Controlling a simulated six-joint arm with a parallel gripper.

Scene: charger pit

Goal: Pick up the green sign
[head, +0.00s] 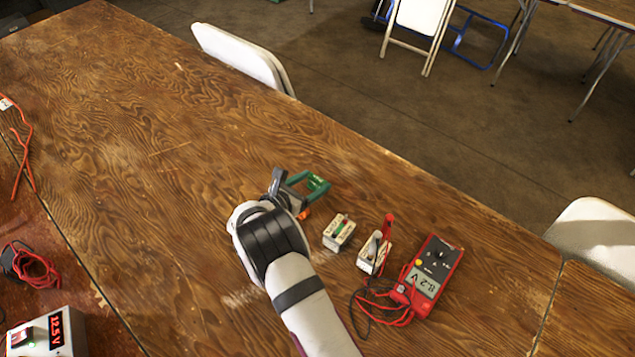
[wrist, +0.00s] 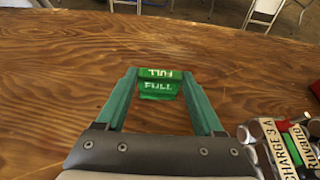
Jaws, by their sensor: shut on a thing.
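The green sign (wrist: 160,90) with the white word FULL sits between the tips of my gripper (wrist: 160,76) in the wrist view. Its two green-sided fingers are shut on it. The word shows on two faces, one above the other. In the head view the sign (head: 318,183) is small and green at the far end of my gripper (head: 304,186), over the wooden table. I cannot tell whether it touches the table or is a little above it.
On the wooden table (head: 130,150), a small battery box (head: 339,232), a second box (head: 375,253) with probes and a red multimeter (head: 437,262) stand right of my gripper. A box with a 12.5 V display (head: 50,335) is at lower left.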

